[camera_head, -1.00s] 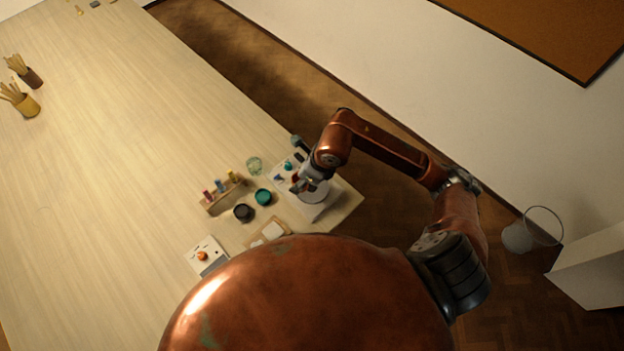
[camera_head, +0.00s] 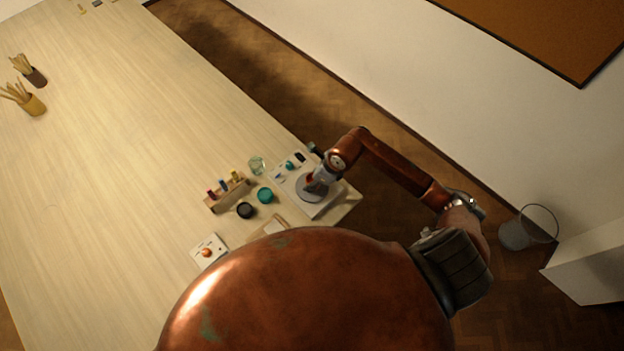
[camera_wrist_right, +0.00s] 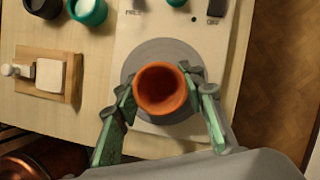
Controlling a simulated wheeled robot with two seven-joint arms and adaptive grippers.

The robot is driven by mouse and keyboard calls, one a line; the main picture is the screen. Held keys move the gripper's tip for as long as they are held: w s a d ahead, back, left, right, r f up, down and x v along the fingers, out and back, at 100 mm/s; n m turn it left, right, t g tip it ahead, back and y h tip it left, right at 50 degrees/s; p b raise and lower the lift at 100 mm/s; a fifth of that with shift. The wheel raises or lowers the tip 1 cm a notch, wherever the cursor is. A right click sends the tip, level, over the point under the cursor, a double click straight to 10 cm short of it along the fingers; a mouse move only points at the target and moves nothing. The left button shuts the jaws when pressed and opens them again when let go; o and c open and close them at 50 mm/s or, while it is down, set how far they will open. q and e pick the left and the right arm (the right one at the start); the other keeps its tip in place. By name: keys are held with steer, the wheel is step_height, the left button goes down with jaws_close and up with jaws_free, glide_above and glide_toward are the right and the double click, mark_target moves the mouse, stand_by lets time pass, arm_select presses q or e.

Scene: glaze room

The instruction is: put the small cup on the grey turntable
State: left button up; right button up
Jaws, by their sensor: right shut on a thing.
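The small cup (camera_wrist_right: 160,90) is orange-red, and I look down into its round, empty mouth in the right wrist view. In the head view it is a small red patch (camera_head: 310,178). My right gripper (camera_wrist_right: 161,92) is shut on it, one finger on each side. The grey turntable (camera_wrist_right: 146,52) is a round disc on a white base, directly beneath the cup; it also shows in the head view (camera_head: 303,194). I cannot tell whether the cup's bottom touches the disc. My left gripper is not in view.
Beside the turntable's white base (camera_head: 316,211) stand a teal jar (camera_head: 265,195), a dark jar (camera_head: 245,211) and a clear glass (camera_head: 257,165). A rack of small bottles (camera_head: 230,196) is further left. The table's edge is close on the right.

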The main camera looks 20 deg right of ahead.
steer(key=o, duration=1.3)
steer(key=b+v, duration=0.2)
steer(key=v, duration=1)
